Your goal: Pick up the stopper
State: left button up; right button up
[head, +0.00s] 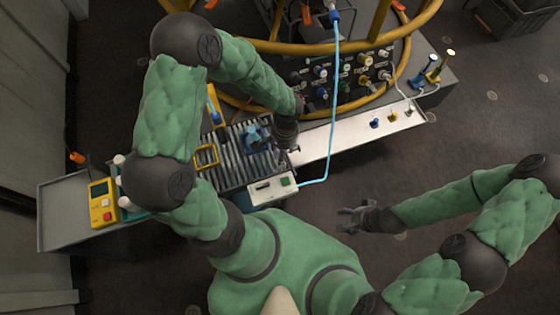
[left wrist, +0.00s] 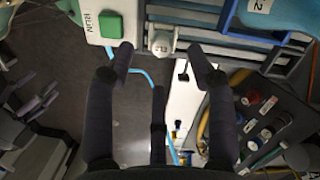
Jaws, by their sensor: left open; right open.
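A small pale round cap with a dark mark (left wrist: 160,42), possibly the stopper, sits at the edge of the slatted bed in the left wrist view. My left gripper (left wrist: 160,56) is open, its dark fingers on either side of the cap in that picture; contact cannot be told. In the head view my left gripper (head: 289,146) is over the right end of the slatted bed (head: 228,176), and the cap is hard to make out there. My right gripper (head: 350,218) is open and empty over the dark floor, well away from the bench.
A white control box (head: 270,192) with a green button stands near the left gripper, and a light blue hose (head: 333,120) runs from it. A blue frame (left wrist: 265,38) lies on the slats. A white shelf (head: 335,143) holds small coloured plugs. A connector panel (head: 345,75) stands behind.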

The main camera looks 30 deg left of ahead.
pick_arm(q)
jog(key=f+b, duration=0.1)
jog(key=f, duration=0.2)
jog(key=f+b, duration=0.1)
jog(key=f, duration=0.1)
jog(key=shift+s+a+f+b, duration=0.1)
jog(key=shift+s+b, duration=0.15)
jog(key=shift+b, duration=0.1)
jog(key=c, duration=0.9)
jog(key=shift+c, duration=0.2)
